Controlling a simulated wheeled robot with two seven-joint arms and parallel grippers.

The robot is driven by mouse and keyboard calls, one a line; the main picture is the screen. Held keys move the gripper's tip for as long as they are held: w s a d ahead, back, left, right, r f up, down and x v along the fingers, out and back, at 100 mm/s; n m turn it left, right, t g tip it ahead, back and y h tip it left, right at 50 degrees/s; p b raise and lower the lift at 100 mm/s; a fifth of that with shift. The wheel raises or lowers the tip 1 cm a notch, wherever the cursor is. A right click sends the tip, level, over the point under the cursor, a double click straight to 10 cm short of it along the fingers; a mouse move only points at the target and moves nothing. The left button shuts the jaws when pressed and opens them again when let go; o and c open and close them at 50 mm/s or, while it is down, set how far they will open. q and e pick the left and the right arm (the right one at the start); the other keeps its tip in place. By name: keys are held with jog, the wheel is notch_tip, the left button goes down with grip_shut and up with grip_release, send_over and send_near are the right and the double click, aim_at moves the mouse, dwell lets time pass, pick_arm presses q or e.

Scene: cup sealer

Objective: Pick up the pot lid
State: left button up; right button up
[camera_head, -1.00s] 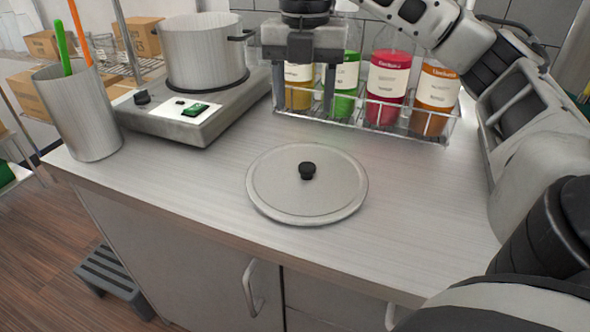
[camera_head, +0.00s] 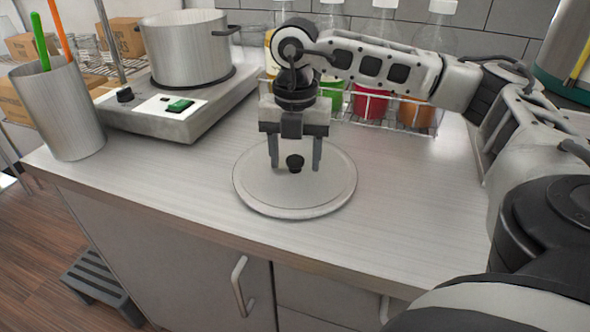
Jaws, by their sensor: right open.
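The pot lid (camera_head: 300,200) is a round, flat metal disc with a small black knob (camera_head: 295,163) at its middle. It lies on the counter near the front edge. My right gripper (camera_head: 295,167) is open and points down over the lid, with one finger on each side of the knob in the picture. I cannot tell how far the fingertips are above the lid. The pot (camera_head: 187,50) stands without a lid on a hot plate at the back left. My left gripper is not in view.
The hot plate (camera_head: 190,118) stands left of the lid. A metal cup (camera_head: 58,108) with green and orange sticks is at the far left. A wire rack (camera_head: 385,122) of colored bottles stands behind my right arm. The counter (camera_head: 400,215) right of the lid is clear.

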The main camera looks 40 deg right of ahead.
jog(key=c, duration=1.2)
